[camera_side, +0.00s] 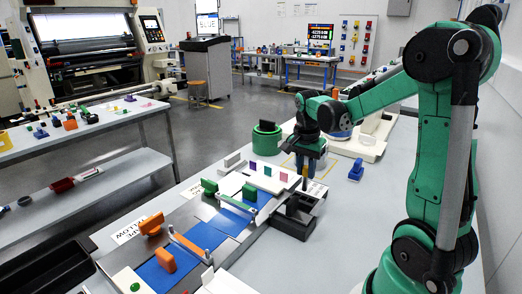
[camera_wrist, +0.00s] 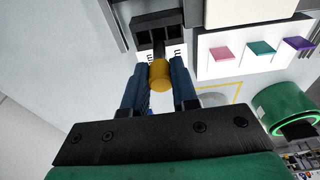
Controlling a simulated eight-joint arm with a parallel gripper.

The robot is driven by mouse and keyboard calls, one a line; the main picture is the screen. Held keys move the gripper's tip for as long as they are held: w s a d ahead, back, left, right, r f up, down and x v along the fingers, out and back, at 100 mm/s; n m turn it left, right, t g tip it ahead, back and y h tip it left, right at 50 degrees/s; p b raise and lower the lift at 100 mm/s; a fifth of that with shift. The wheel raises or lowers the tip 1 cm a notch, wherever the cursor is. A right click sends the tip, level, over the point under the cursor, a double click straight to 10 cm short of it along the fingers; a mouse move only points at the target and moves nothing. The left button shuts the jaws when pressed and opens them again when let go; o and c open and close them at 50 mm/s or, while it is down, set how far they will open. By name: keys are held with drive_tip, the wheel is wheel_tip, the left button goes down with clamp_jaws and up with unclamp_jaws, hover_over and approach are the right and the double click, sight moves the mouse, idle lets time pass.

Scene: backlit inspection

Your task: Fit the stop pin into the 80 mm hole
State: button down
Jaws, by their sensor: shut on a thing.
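The stop pin, a gold-yellow cylinder (camera_wrist: 160,76), is held between the two blue fingers of my gripper (camera_wrist: 160,84) in the wrist view. In the side view a small gold piece (camera_side: 304,178) shows just below my gripper (camera_side: 307,168). A dark block with square-looking openings (camera_wrist: 158,32) lies beyond the pin in the wrist view; it appears as a black block (camera_side: 291,224) below and in front of my gripper in the side view. White labels beside the openings are partly hidden by the pin, so I cannot tell which hole is 80 mm. The pin appears apart from the block.
A white board with coloured tabs (camera_side: 262,184) stands left of my gripper. A green ring-shaped part (camera_side: 267,140) is behind it, and a blue piece (camera_side: 356,170) lies to the right. A blue-and-grey track (camera_side: 205,238) with orange and green parts runs toward the front left.

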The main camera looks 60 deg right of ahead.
sight(305, 177)
drive_tip(key=shift+f, duration=2.3)
drive_tip(key=shift+f, duration=0.15)
drive_tip(key=c, duration=0.7)
unclamp_jaws()
wheel_tip(305, 177, up, 12)
drive_tip(key=a, duration=0.2)
drive_tip(key=a+f+n+t, duration=0.1)
drive_tip(key=a+n+t, duration=0.1)
drive_tip(key=a+n, duration=0.4)
drive_tip(key=a+n+t+y, duration=0.1)
drive_tip(key=a+n+t, duration=0.1)
drive_tip(key=a+n, duration=0.4)
drive_tip(key=a+f+n+t, duration=0.1)
drive_tip(key=a+n+t, duration=0.2)
drive_tip(key=a+n, duration=0.3)
drive_tip(key=shift+w+a+f+y, duration=0.1)
drive_tip(key=shift+w+f+y, duration=0.15)
drive_tip(key=shift+f+y, duration=0.1)
